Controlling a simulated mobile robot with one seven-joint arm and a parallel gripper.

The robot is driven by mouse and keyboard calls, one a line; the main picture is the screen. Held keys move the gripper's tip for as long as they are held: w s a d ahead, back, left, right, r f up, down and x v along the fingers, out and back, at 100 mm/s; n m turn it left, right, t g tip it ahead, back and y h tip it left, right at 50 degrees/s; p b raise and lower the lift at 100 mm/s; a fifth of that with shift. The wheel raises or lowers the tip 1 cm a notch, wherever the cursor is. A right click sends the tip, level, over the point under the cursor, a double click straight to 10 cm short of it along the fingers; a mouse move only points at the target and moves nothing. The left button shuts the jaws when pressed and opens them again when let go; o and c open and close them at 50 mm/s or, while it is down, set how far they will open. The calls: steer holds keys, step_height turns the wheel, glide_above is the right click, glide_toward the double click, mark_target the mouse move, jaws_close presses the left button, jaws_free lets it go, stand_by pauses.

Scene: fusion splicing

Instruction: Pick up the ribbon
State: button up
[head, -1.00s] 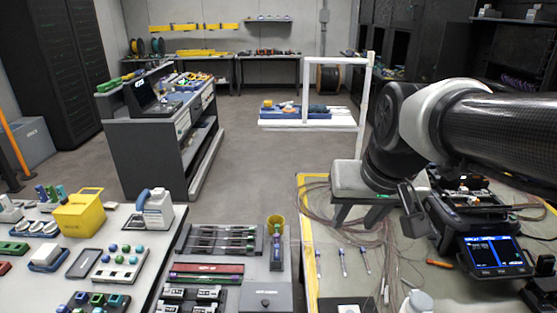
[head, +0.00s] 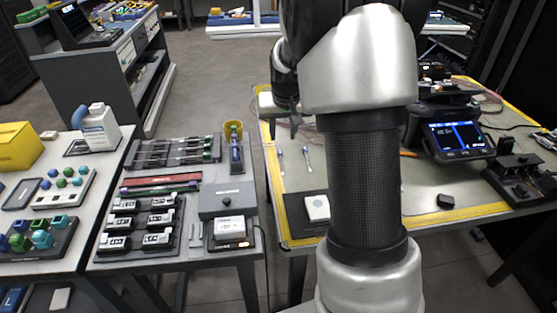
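My arm fills the middle of the head view. My gripper (head: 292,122) points down over the left part of the yellow-edged work table (head: 283,205). It is small and dark here, and I cannot tell whether its fingers are apart or hold anything. I cannot single out the ribbon. Thin reddish-brown fibre strands (head: 489,99) show at the back right of this table, and my arm hides much of the middle of the table. The splicer's lit blue screen (head: 458,138) stands to the right of my arm.
Thin blue-tipped tools (head: 307,158) lie on the table near my gripper. A side bench at left carries a rack of rods (head: 170,152), a yellow cup (head: 233,128), a grey box (head: 227,200) and black-and-white holders (head: 140,222). A small black block (head: 446,201) lies at the table's front right.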

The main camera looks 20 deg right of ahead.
mark_target(280, 154)
steer(key=b+x, duration=0.2)
steer(key=x, duration=0.8)
steer(key=shift+w+a+f, duration=0.1)
steer(key=shift+f, duration=0.3)
steer(key=shift+c, duration=0.4)
jaws_close()
